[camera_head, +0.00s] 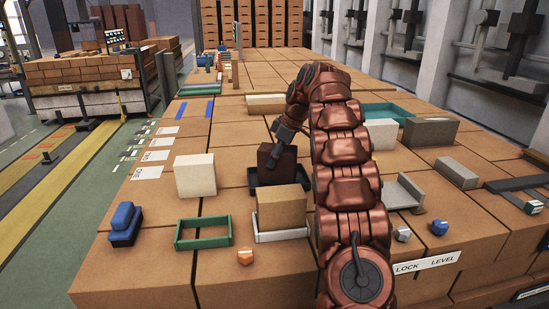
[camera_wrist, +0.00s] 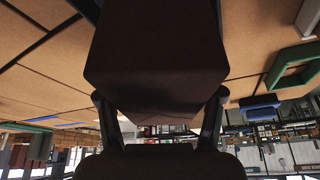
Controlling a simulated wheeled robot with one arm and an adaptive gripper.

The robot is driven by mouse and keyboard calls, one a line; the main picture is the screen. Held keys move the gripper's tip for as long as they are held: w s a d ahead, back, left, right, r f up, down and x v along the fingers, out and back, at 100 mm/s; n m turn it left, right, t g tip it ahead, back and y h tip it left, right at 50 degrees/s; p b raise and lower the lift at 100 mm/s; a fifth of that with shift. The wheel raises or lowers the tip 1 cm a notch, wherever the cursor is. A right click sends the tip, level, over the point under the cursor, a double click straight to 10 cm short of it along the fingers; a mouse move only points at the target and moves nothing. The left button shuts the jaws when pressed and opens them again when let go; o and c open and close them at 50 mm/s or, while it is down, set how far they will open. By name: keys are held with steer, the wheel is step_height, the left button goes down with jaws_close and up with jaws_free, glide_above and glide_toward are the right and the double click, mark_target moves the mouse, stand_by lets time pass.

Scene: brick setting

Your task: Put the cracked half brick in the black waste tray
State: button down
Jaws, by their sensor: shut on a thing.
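A dark brown brick (camera_head: 277,165) is held by my gripper (camera_head: 281,146), which is shut on it from above. In the wrist view the brick (camera_wrist: 155,60) fills the middle between the two fingers, with a faint dark mark near its end; I cannot tell surely whether this is a crack. The black waste tray (camera_head: 252,179) is directly below and around the brick in the head view. The brick's lower edge overlaps the tray, and I cannot tell whether it touches the tray floor.
A tan brick (camera_head: 282,209) stands in a white tray (camera_head: 268,237) just in front. A cream brick (camera_head: 195,176) is to the left, with an empty green frame (camera_head: 203,242) before it. A blue block (camera_head: 124,223) is at the front left. Grey bricks (camera_head: 430,132) stand right of my arm.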

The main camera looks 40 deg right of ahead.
steer(key=shift+d+f, duration=0.1)
steer(key=shift+f, duration=0.05)
steer(key=shift+f, duration=0.15)
steer(key=shift+c, duration=0.9)
jaws_free()
steer(key=shift+r, duration=0.25)
steer(key=shift+s, duration=0.1)
steer(key=shift+b+v, duration=0.45)
steer(key=shift+v, duration=1.8)
steer(key=p+v, duration=0.5)
steer(key=v, duration=0.1)
steer(key=shift+s+d+r+p, duration=0.2)
steer(key=shift+r+p, duration=0.4)
steer(key=shift+p, duration=0.2)
